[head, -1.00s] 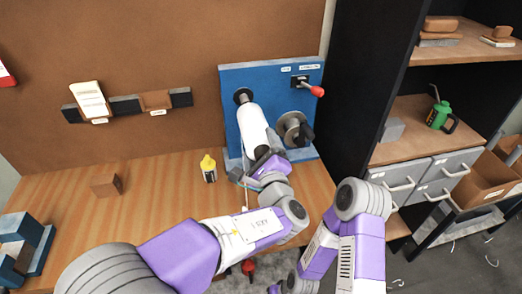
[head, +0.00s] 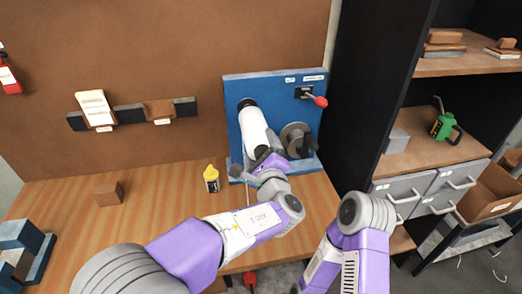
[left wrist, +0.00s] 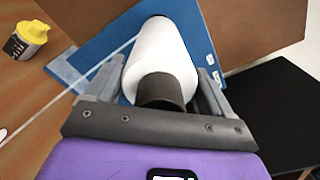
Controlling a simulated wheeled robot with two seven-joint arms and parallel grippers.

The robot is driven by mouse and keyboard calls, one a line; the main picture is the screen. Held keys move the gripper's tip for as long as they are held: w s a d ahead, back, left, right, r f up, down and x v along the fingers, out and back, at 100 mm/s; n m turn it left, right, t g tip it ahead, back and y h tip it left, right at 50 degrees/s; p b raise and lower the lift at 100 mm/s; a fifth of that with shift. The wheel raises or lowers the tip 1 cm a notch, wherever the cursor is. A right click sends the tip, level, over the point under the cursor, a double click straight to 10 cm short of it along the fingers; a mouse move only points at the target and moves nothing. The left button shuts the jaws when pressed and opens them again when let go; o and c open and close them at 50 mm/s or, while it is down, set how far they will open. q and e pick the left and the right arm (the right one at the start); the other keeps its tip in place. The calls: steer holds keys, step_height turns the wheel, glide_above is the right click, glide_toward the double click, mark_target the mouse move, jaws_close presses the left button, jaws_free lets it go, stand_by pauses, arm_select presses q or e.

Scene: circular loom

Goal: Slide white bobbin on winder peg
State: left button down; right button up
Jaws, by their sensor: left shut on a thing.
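The white bobbin (head: 255,132) is a pale cylinder on a dark core, tilted, with its far end at the dark winder peg (head: 246,103) on the blue winder panel (head: 232,90). I cannot tell how far the peg is inside it. My left gripper (head: 264,158) is shut on the near part of the bobbin. In the left wrist view the bobbin (left wrist: 163,52) lies between the fingers (left wrist: 160,85), its dark near end towards me, and hides the peg. My right arm shows at the bottom; its gripper is out of view.
A grey reel with a dark crank (head: 296,140) sits right of the bobbin, under a red-knobbed lever (head: 319,101). A yellow-capped bottle (head: 211,179) stands to the left. A brown block (head: 109,193) is further left on the wooden bench (head: 150,205), which is otherwise clear between.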

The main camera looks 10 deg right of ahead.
arm_select(q)
steer(key=shift+w, duration=0.25)
stand_by(0.3)
steer(key=shift+w, duration=0.15)
jaws_free()
steer(key=s, duration=0.7)
steer(key=shift+s+d, duration=0.15)
steer(key=shift+s, duration=0.25)
